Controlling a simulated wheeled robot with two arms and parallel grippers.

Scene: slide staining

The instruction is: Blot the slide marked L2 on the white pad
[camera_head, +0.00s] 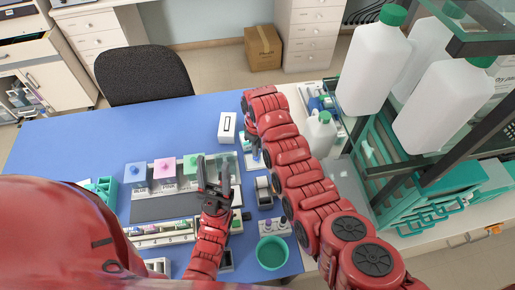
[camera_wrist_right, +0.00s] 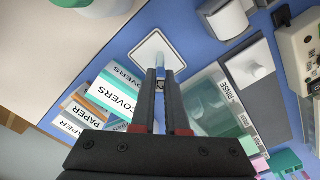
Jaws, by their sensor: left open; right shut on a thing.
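The white pad (camera_wrist_right: 145,52) is a small pale square with a dark border on the blue table. It also shows in the head view (camera_head: 255,164), partly hidden by my right arm. My right gripper (camera_wrist_right: 159,72) is shut on a glass slide (camera_wrist_right: 161,62), whose bluish end reaches out past the fingertips over the pad. I cannot tell whether it touches the pad. The slide's label lies between the fingers and is not readable. My left gripper (camera_head: 214,180) is open and empty, beside the staining jars.
Blue, pink and green topped jars (camera_head: 165,169) stand left of my left gripper. A clear rinse container (camera_wrist_right: 215,105) and a covers box (camera_wrist_right: 115,90) flank the pad. A green bowl (camera_head: 272,253) sits near the front edge. A shelf with white bottles (camera_head: 374,68) stands right.

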